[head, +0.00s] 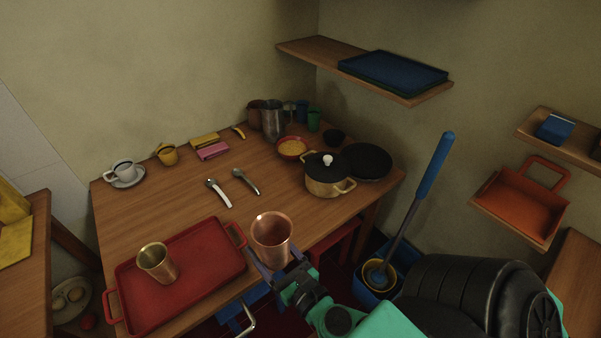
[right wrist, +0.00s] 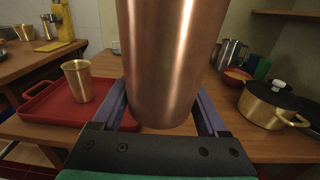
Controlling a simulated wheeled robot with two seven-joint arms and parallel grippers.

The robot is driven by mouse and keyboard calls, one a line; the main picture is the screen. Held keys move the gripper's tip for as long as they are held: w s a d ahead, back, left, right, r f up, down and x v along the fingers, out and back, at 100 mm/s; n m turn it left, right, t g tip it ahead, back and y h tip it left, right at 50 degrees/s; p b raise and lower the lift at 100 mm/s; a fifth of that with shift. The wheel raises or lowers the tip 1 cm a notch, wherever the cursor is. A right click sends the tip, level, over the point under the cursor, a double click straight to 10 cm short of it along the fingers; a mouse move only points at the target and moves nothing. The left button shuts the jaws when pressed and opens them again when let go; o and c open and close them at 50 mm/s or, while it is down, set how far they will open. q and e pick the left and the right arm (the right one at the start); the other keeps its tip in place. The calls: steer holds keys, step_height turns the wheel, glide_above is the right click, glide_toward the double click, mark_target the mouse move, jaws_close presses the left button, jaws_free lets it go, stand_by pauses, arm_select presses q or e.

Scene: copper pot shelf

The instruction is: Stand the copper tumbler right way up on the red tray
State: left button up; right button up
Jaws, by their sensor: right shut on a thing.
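The copper tumbler (head: 271,240) is upright with its open mouth up, in the air near the table's front edge, to the right of the red tray. My right gripper (head: 278,275) is shut on it, with a finger on each side; it fills the middle of the right wrist view (right wrist: 160,65). The red tray (head: 207,257) lies on the table at the front left and also shows in the right wrist view (right wrist: 45,104). A brass-coloured cup (head: 157,263) stands upright on the tray's left part. My left gripper is not in view.
The tray's right part is bare. Two utensils (head: 219,194) lie behind it on the wooden table (head: 170,205). A lidded brass pot (head: 325,178), a dark pan (head: 364,161) and a red bowl (head: 292,147) stand further back right. A blue mop bucket (head: 374,288) stands on the floor.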

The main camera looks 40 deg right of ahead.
mark_target(328, 231)
steer(key=w+d+f+h+b, duration=0.1)
steer(key=d+f+b, duration=0.3)
steer(key=d+f, duration=0.1)
steer(key=w+d+f+m+h+b, duration=0.1)
steer(key=d+f+b, duration=0.3)
steer(key=d+b, duration=0.1)
steer(key=w+d+f+m+h+b, duration=0.1)
steer(key=d+f+b, duration=0.4)
steer(key=d, duration=0.1)
steer(key=shift+f, duration=0.3)
steer(key=shift+m+h, duration=0.3)
steer(key=shift+h, duration=0.2)
steer(key=d+b, duration=0.1)
steer(key=d+f, duration=0.1)
steer(key=d, duration=0.1)
steer(key=s+d+f+b, duration=0.1)
steer(key=shift+d+b, duration=0.25)
steer(key=shift+b, duration=0.05)
steer(key=shift+s+d+g, duration=0.15)
steer(key=shift+d+g, duration=0.15)
steer(key=shift+r, duration=0.2)
